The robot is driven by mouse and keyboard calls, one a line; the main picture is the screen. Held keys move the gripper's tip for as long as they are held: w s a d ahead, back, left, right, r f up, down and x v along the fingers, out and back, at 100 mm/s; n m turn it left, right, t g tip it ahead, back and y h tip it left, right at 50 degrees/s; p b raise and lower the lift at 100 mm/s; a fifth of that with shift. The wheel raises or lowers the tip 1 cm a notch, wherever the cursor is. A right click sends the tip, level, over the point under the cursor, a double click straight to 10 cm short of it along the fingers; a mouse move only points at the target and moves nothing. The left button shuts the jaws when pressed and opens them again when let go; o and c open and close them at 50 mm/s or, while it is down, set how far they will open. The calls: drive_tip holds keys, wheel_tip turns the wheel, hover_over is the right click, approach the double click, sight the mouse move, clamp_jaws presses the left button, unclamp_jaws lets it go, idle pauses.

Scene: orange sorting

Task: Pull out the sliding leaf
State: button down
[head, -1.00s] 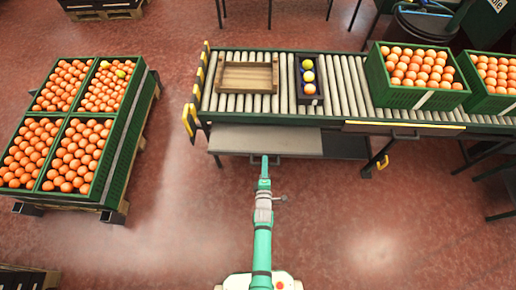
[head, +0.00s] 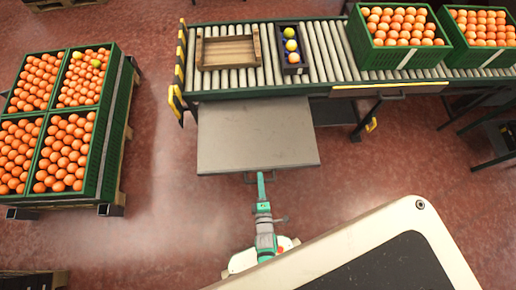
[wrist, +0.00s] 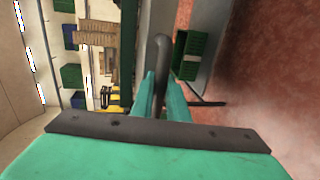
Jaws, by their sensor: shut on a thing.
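The sliding leaf (head: 256,137) is a flat grey panel that sticks out from under the roller conveyor toward me in the head view. A handle is on its front edge; in the wrist view the dark handle bar (wrist: 161,62) stands between my fingers. My gripper (head: 261,178) is at the middle of the leaf's front edge. In the wrist view my gripper (wrist: 160,90) is shut on the handle, with a green finger on each side.
The conveyor (head: 325,73) carries a wooden tray (head: 228,66), a dark box with several coloured balls (head: 291,48) and green crates of oranges (head: 380,61). A pallet of orange crates (head: 105,150) stands at left. Red floor is open between.

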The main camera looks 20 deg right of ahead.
drive_tip(key=c, duration=1.7)
unclamp_jaws()
drive_tip(key=shift+s, duration=0.15)
drive_tip(key=v, duration=1)
drive_tip(key=shift+s+a, duration=0.1)
drive_tip(key=shift+s, duration=0.15)
drive_tip(key=shift+r, duration=0.1)
drive_tip(key=s+a+r+m+y, duration=0.1)
drive_tip(key=a+r+m, duration=0.2)
drive_tip(key=r, duration=0.6)
drive_tip(key=s+a+r+m+y, duration=0.1)
drive_tip(key=a+r+m+y, duration=0.1)
drive_tip(key=r+m, duration=0.4)
drive_tip(key=s+a+r+m+y, duration=0.1)
drive_tip(key=a+r+m, duration=0.2)
drive_tip(key=r, duration=0.9)
drive_tip(key=shift+a+r+m+t+y, duration=0.15)
drive_tip(key=shift+a+r+m+y, duration=0.05)
drive_tip(key=shift+m, duration=0.4)
drive_tip(key=shift+a+r+m+t+y, duration=0.15)
drive_tip(key=shift+a+r+m+y, duration=0.05)
drive_tip(key=shift+m, duration=0.4)
